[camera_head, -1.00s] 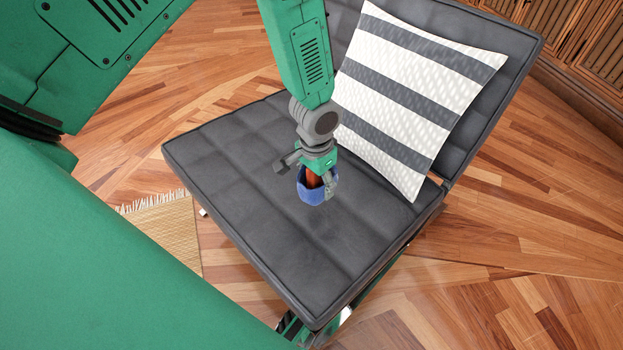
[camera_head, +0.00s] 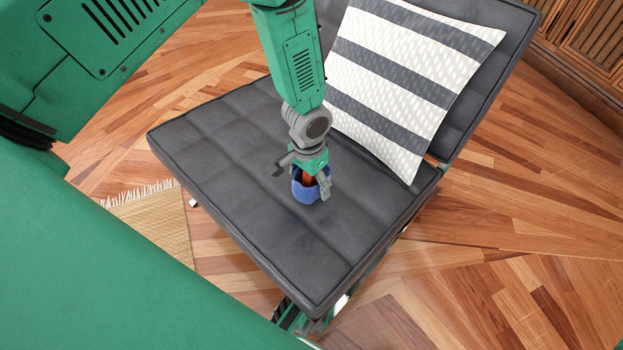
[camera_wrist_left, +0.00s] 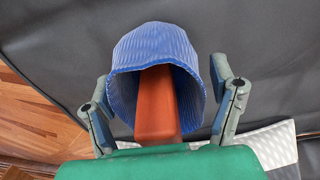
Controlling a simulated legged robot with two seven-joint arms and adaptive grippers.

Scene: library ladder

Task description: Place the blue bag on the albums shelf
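The blue bag (camera_head: 307,194) is at the seat of the dark padded chair. It is a small ribbed blue pouch, with an orange-brown piece (camera_head: 308,180) at its mouth. My left gripper (camera_head: 303,180) is over it, one finger to its left and one overlapping its right side. In the left wrist view the bag (camera_wrist_left: 155,45) lies between the two fingers, its opening facing the camera, with narrow gaps seeming to show. I cannot tell whether the fingers press on it, or whether it rests on the seat. My right gripper and the albums shelf are out of view.
The chair seat (camera_head: 215,160) has free room around the bag. A striped cushion (camera_head: 405,80) leans on the backrest behind it. A fringed mat (camera_head: 160,225) lies on the wooden floor (camera_head: 500,220). A slatted wooden cabinet (camera_head: 590,40) stands at upper right.

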